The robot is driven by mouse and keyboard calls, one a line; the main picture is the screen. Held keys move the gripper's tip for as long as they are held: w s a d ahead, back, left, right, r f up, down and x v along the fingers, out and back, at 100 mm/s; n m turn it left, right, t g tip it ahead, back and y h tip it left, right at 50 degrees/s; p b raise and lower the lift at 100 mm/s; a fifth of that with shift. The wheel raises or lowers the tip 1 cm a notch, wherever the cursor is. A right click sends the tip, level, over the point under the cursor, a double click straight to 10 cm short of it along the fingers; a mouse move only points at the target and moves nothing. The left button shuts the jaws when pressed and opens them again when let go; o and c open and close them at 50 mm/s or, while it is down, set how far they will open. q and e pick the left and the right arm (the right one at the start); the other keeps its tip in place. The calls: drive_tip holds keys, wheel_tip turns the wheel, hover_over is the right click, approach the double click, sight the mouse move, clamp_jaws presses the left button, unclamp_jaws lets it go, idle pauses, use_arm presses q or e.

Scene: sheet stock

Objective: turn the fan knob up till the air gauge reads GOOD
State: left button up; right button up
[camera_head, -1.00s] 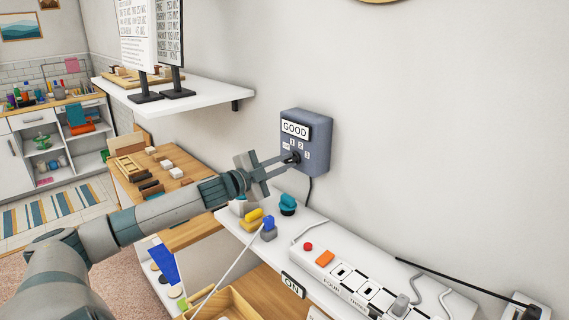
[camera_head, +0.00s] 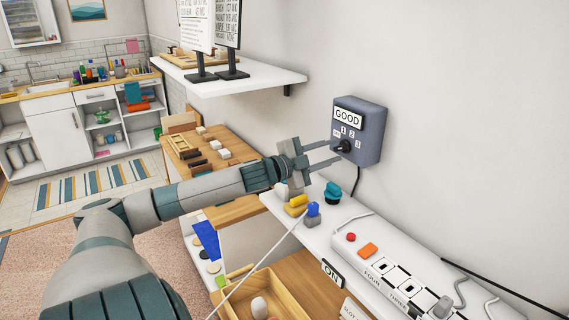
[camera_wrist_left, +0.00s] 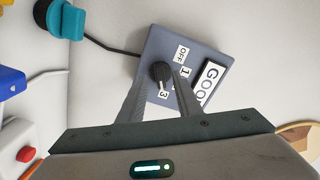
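The air gauge is a grey-blue box (camera_head: 371,118) on the wall, and its display (camera_head: 347,117) reads GOOD. My right gripper is out of view.
A white ledge (camera_head: 290,205) below the box carries a teal object (camera_head: 332,190), yellow and blue pieces and a power strip (camera_head: 390,275). A white shelf (camera_head: 235,80) with sign stands is on the wall at left. The wall right of the box is clear.

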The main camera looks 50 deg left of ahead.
use_arm(q)
drive_tip(key=s+a, duration=0.1)
drive_tip(key=s, duration=1.4)
drive_tip(key=shift+s, duration=0.2)
idle(0.3)
drive_tip(key=shift+a, duration=0.15)
idle(2.7)
